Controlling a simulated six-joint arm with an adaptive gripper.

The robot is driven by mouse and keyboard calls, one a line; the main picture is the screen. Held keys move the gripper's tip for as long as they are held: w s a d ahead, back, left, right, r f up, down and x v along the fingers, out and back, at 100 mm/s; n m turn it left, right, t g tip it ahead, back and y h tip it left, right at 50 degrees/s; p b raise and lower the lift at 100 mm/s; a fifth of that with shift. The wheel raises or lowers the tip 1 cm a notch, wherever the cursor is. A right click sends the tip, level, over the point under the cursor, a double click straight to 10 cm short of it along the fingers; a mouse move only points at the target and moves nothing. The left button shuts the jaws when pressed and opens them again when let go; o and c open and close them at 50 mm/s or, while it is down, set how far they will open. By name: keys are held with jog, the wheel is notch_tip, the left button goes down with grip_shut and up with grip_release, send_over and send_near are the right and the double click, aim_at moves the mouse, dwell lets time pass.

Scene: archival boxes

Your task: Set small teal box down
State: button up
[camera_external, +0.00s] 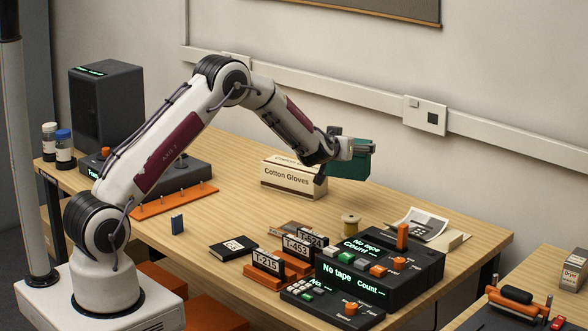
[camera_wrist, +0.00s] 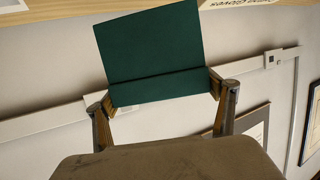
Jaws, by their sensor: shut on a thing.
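The small teal box (camera_external: 346,163) is held in the air over the back of the wooden table, right of the cotton gloves box. My gripper (camera_external: 352,147) is shut on it, and the near parts of the gripper hide some of its left side. In the wrist view the teal box (camera_wrist: 150,50) sits between my two fingers (camera_wrist: 165,95), one at each side, and it looks tilted. The underside of the box and its gap above the table cannot be judged exactly.
The cotton gloves box (camera_external: 292,178) stands just left of the held box. A thread spool (camera_external: 350,223), black "No tape" devices (camera_external: 385,262) and number plates (camera_external: 268,262) stand nearer the front. The tabletop (camera_external: 400,195) right of the held box is clear, with the wall behind.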

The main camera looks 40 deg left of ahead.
aim_at(345, 168)
dwell(0.4)
jog(key=shift+f, duration=3.15)
jog(key=shift+f, duration=1.85)
jog(key=shift+f, duration=0.15)
jog(key=o, duration=1.4)
jog(key=shift+f, duration=0.1)
jog(key=shift+c, duration=0.2)
jog(key=shift+s+d+r, duration=0.1)
jog(key=shift+s+r, duration=0.05)
jog(key=shift+r, duration=0.05)
